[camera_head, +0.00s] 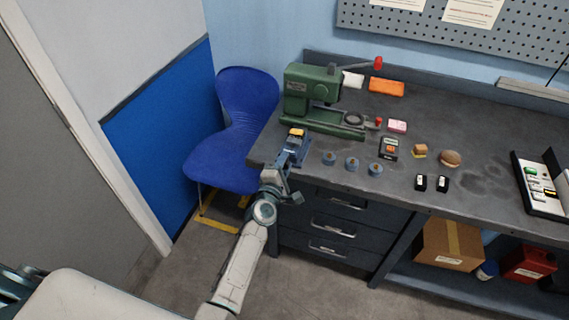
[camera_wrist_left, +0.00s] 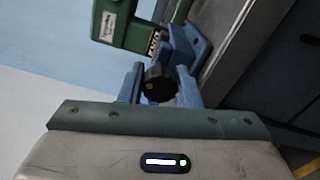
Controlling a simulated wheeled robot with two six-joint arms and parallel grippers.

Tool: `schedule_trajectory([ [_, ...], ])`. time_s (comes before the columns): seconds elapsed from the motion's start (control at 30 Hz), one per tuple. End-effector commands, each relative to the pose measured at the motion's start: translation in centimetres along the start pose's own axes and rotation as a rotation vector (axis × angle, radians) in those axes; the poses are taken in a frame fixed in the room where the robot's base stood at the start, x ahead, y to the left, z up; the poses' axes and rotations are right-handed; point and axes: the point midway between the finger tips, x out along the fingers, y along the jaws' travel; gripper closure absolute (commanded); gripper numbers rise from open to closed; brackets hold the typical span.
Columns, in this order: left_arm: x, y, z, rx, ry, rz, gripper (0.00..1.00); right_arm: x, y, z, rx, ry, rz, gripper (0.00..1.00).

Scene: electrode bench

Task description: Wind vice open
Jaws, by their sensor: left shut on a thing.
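The small blue vice (camera_head: 299,150) stands at the front left corner of the bench, with an orange-topped item (camera_head: 296,132) at its upper end. In the left wrist view the blue vice body (camera_wrist_left: 186,46) shows beyond my fingers. A black round knob with a yellow dot (camera_wrist_left: 153,86) sits at its near end. My left gripper (camera_head: 279,173) reaches the vice from the front. In the left wrist view my left gripper (camera_wrist_left: 160,82) is shut on the black knob, one finger on each side. How wide the vice jaws stand is hard to tell. My right gripper is out of view.
A green machine (camera_head: 310,95) with a red-knobbed lever stands behind the vice. Several blue round pieces (camera_head: 352,164) and a small meter (camera_head: 389,149) lie to its right. A blue chair (camera_head: 240,130) is close on the left. Drawers (camera_head: 335,225) are below.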

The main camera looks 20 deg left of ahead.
Motion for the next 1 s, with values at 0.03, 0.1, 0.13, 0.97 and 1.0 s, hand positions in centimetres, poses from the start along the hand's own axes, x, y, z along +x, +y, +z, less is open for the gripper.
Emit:
schedule_trajectory([
  [0.03, 0.0, -0.01, 0.0, -0.017, 0.0, -0.001, 0.92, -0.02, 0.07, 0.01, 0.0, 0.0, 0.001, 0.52],
  [0.1, 0.0, -0.02, 0.0, -0.036, 0.0, -0.001, 0.92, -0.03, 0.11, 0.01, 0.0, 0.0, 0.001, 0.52],
  [0.13, 0.0, -0.02, 0.0, -0.043, 0.0, -0.001, 0.92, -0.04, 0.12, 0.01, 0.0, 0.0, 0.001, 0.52],
  [0.97, 0.0, 0.0, 0.0, -0.068, 0.0, 0.0, 0.48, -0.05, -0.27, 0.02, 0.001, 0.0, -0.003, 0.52],
  [1.0, 0.0, 0.0, 0.0, -0.068, 0.0, 0.0, 0.48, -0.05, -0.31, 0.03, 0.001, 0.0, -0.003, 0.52],
])
